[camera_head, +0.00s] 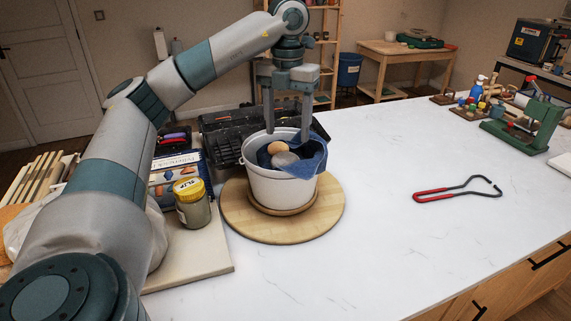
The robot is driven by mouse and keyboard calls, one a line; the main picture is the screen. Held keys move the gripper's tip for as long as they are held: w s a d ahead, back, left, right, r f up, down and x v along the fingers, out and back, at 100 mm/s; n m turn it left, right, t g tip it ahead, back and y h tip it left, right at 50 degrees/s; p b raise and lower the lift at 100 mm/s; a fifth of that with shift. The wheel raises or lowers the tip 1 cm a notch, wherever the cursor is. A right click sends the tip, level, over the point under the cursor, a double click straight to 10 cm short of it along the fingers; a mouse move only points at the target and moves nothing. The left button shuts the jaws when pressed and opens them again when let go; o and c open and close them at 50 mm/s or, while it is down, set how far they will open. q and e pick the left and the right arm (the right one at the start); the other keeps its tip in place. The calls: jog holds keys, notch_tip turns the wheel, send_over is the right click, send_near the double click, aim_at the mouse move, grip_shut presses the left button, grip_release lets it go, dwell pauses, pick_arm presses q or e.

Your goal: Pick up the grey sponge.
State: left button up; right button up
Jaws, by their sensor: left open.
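The grey sponge (286,159) appears to be the rounded grey thing inside a white bucket (270,187). A rounded tan thing (277,147) lies right against it, and a dark blue cloth (313,153) lies beside it and hangs over the bucket's right rim. My left gripper (288,135) points down over the bucket with its two fingers spread apart and nothing between them. Its fingertips are about at the height of the bucket's rim or just above it; the exact gap to the sponge cannot be told. The sponge's lower part is hidden. My right gripper is not in view.
The bucket stands on a round wooden board (235,220). A yellow-lidded jar (191,203) stands to its left, and a black toolbox (218,137) behind it. A red-handled wire tool (455,190) lies to the right, with clear white tabletop (390,150) around it.

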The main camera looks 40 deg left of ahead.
aim_at(285, 161)
pick_arm(q)
jog(key=shift+f, duration=1.15)
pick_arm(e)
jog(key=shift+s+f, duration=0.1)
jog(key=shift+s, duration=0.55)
pick_arm(q)
jog(key=shift+f, duration=0.1)
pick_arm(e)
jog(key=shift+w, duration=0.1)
